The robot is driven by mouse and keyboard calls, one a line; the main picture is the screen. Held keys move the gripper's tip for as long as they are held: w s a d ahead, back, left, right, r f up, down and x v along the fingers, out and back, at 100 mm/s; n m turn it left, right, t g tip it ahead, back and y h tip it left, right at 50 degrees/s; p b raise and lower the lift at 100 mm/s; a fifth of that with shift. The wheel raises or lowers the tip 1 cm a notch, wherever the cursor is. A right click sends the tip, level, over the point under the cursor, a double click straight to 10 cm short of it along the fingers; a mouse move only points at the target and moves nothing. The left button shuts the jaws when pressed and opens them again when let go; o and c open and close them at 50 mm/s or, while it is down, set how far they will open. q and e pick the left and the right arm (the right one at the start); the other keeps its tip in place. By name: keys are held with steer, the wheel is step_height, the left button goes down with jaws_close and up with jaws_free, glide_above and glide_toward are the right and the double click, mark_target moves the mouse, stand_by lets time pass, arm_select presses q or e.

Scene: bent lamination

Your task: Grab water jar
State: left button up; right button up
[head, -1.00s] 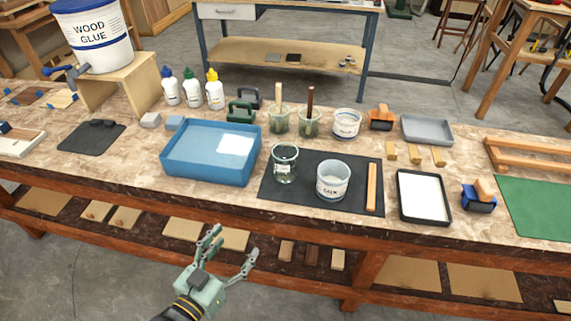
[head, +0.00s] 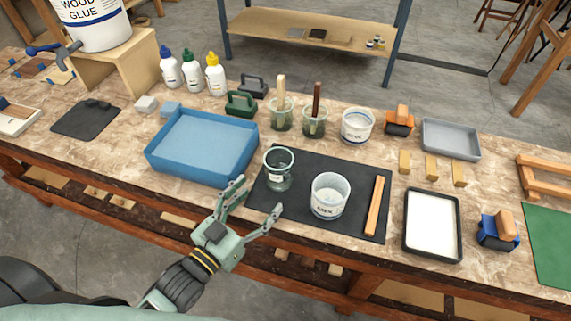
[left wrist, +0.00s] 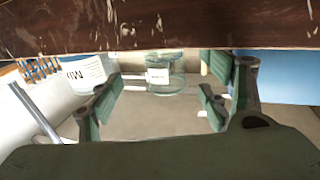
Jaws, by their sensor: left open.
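The water jar (head: 279,172), a clear glass jar with a small pale label, stands upright on the dark mat (head: 340,222) near the front of the bench. It also shows in the left wrist view (left wrist: 163,76), between the fingers in the picture. My left gripper (head: 257,202) is open and empty, just in front of the jar at the bench's front edge, apart from it. Its spread fingers also show in the left wrist view (left wrist: 160,96). My right gripper is not in view.
A white mixing cup (head: 330,196) stands on the mat just right of the jar. A blue tray (head: 200,166) lies close on its left. Cups with brushes (head: 281,115) stand behind. The bench's front edge (left wrist: 160,28) crosses the left wrist view.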

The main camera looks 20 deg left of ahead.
mark_target(271, 170)
arm_select(q)
steer(key=shift+r+x, duration=0.2)
steer(key=shift+x, duration=1.05)
steer(key=x, duration=0.1)
steer(key=p+x, duration=0.1)
steer(key=x, duration=0.3)
steer(key=shift+a+f, duration=0.1)
steer(key=shift+a, duration=0.2)
steer(key=c, duration=1.5)
steer(key=shift+o, duration=0.2)
steer(key=shift+r, duration=0.2)
steer(key=shift+r, duration=1.9)
steer(key=s+d+r, duration=0.4)
steer(key=d+r, duration=0.1)
steer(key=d, duration=0.3)
steer(key=shift+r, duration=0.25)
steer(key=shift+s+d+r, duration=0.3)
steer(key=shift+d+r, duration=0.1)
steer(key=shift+d, duration=0.2)
steer(key=shift+s+d+r, duration=0.3)
steer(key=shift+d+r, duration=0.05)
steer(key=shift+d, duration=0.25)
